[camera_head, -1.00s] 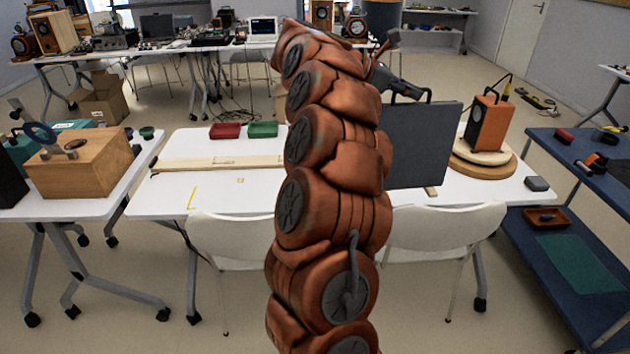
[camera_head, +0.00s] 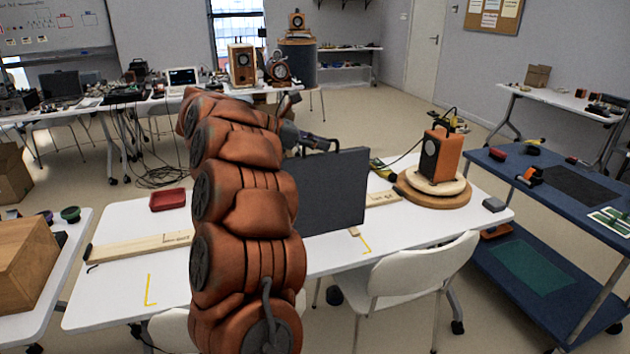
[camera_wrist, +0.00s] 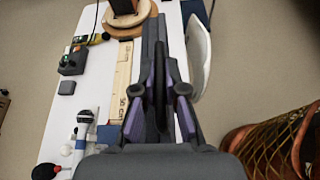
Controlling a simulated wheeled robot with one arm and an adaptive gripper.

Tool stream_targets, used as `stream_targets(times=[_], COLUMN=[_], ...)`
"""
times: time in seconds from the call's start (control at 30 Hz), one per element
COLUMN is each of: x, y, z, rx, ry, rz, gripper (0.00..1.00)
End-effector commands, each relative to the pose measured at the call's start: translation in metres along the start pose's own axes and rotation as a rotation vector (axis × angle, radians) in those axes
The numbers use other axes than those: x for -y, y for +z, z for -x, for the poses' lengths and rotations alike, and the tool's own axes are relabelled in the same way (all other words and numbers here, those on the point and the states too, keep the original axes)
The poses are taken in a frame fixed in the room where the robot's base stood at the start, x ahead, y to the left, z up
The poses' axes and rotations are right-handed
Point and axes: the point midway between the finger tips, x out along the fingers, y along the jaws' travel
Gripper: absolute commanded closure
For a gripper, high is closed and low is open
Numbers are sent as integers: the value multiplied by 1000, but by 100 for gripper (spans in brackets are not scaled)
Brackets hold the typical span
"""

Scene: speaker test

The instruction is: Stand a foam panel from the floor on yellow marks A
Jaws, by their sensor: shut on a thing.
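A dark grey foam panel (camera_head: 338,198) hangs upright from my gripper (camera_head: 318,146), over the right part of the white table (camera_head: 120,310) in the head view. My gripper is shut on its top edge; my arm hides the panel's left side. Whether its lower edge touches the table I cannot tell. In the wrist view the panel (camera_wrist: 160,45) is seen edge-on between my fingers (camera_wrist: 160,88). A yellow corner mark (camera_head: 366,246) lies just in front of the panel, and another yellow mark (camera_head: 150,292) lies at the table's left. No letters are readable on them.
An orange speaker (camera_head: 440,156) stands on a round wooden turntable (camera_head: 432,194), right of the panel. A marked wooden board (camera_head: 140,248) lies along the table, with a red tray (camera_head: 167,199) behind it. A white chair (camera_head: 425,270) stands at the front edge; a blue cart (camera_head: 545,205) is to the right.

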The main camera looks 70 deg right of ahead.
Motion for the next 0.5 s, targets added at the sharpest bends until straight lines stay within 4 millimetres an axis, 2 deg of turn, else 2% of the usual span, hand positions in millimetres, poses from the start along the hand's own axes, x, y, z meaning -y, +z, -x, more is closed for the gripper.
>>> stream_targets(times=[0.33, 0.5], x=[2, 4], y=[-25, -46], z=[-11, -20], rx=[2, 3], ry=[3, 1], rz=[1, 5], gripper=[100, 100])
